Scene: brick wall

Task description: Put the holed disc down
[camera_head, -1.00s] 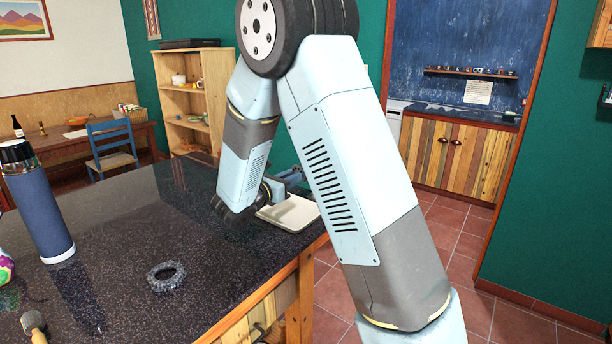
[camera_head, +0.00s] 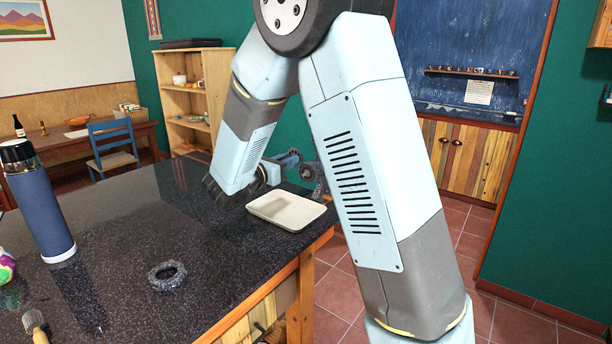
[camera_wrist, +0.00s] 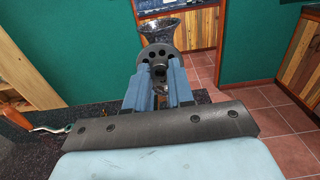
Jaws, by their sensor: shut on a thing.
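My gripper (camera_wrist: 159,84) has blue fingers shut on the grey holed disc (camera_wrist: 152,56), in the middle of the wrist view. The disc is upright, with several round holes around its face. In the head view my gripper (camera_head: 281,164) and the disc (camera_head: 294,157) are small, beyond the cream tray (camera_head: 270,213) and above its level. My arm partly hides this area. I cannot tell how high the disc is above the counter.
A dark flared vessel (camera_wrist: 160,28) shows just behind the disc. An orange-handled tool (camera_wrist: 14,115) lies to the left in the wrist view. On the dark counter (camera_head: 130,225) are a dark ring (camera_head: 167,276), a blue flask (camera_head: 40,205) and a brush (camera_head: 36,326). The middle is clear.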

